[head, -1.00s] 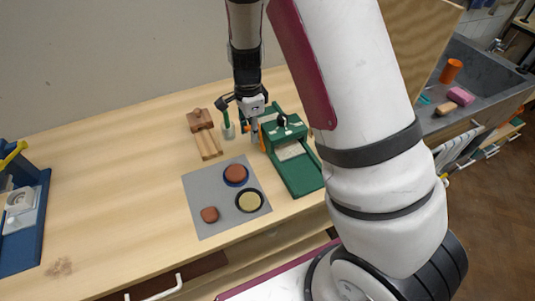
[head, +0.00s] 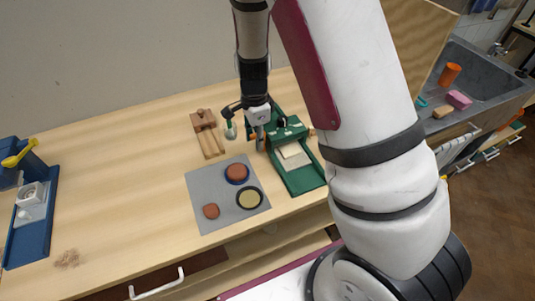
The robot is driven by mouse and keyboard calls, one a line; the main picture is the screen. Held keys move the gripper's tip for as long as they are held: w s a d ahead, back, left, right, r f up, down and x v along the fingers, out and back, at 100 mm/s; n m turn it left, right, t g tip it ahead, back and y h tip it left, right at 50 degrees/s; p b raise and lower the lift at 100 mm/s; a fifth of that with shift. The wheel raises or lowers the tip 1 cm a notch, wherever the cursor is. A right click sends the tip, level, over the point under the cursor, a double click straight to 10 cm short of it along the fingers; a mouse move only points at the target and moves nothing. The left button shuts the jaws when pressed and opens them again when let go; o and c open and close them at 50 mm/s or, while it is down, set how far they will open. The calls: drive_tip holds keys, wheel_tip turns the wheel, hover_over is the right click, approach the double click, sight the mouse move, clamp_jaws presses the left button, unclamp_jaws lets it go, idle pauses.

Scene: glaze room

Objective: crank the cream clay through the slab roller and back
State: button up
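The green slab roller (head: 305,182) stands near the front edge of the worktable, right of the grey mat. The cream clay (head: 294,156) lies as a flat pale slab on its bed, on the near side of the roller housing. My gripper (head: 259,138) points down at the roller's left side, where a bit of orange, seemingly the crank handle, shows beside the fingers. The fingers are small and partly merged with the crank, so I cannot tell whether they are closed on it.
The grey mat (head: 203,181) holds round clay pieces, two of them on dark discs. Wooden tools (head: 207,131) lie behind it. A blue device with a yellow lever (head: 31,222) stands at far left. A sink (head: 477,75) is at right.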

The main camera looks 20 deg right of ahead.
drive_tip(key=shift+s, duration=0.4)
drive_tip(key=shift+s+f+p, duration=0.3)
drive_tip(key=shift+s, duration=0.3)
drive_tip(key=shift+s+f+p, duration=0.25)
drive_tip(key=shift+s, duration=0.35)
drive_tip(key=shift+s+f, duration=0.1)
drive_tip(key=shift+s+f, duration=0.85)
drive_tip(key=shift+w, duration=0.45)
